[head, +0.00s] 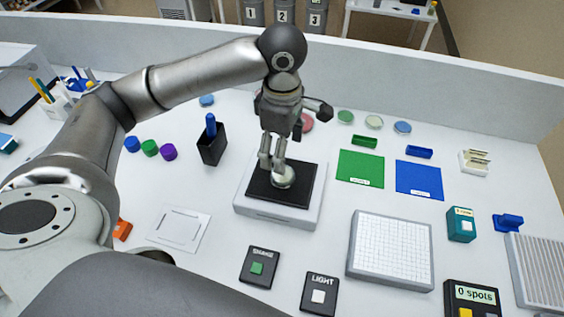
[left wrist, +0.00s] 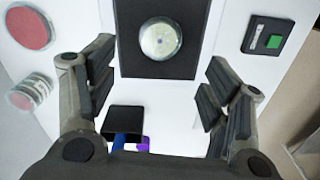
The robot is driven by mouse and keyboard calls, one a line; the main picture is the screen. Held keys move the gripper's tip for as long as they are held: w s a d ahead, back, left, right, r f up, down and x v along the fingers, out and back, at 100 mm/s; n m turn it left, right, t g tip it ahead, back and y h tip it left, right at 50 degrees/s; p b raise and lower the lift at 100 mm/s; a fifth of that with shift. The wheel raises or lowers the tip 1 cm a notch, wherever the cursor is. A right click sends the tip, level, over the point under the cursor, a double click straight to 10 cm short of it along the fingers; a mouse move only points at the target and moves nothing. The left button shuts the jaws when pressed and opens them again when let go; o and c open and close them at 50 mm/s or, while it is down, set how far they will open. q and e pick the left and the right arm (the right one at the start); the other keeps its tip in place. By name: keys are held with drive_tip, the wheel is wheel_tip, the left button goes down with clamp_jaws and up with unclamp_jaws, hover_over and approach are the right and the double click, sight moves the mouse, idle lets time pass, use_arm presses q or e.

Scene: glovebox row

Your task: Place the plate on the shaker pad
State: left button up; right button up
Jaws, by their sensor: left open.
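A round clear dish, the plate (head: 283,179), lies on the black shaker pad (head: 262,190), which tops a white shaker base (head: 275,217). In the left wrist view the plate (left wrist: 161,39) lies flat on the black pad (left wrist: 130,62), with pale contents and a small dark spot at its middle. My left gripper (head: 272,160) points down over the pad, close to the plate. Its fingers are spread wide in the left wrist view (left wrist: 155,92) with nothing between them, and the plate shows beyond them. My right gripper is in neither view.
A SHAKE button box (head: 258,267) and a LIGHT box (head: 319,294) stand in front of the shaker. A gridded light panel (head: 391,250) is to its right, a black pen holder (head: 212,148) to its left. Green (head: 361,167) and blue (head: 419,180) mats lie at the right.

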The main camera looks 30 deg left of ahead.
use_arm(q)
drive_tip(key=shift+r, duration=2.1)
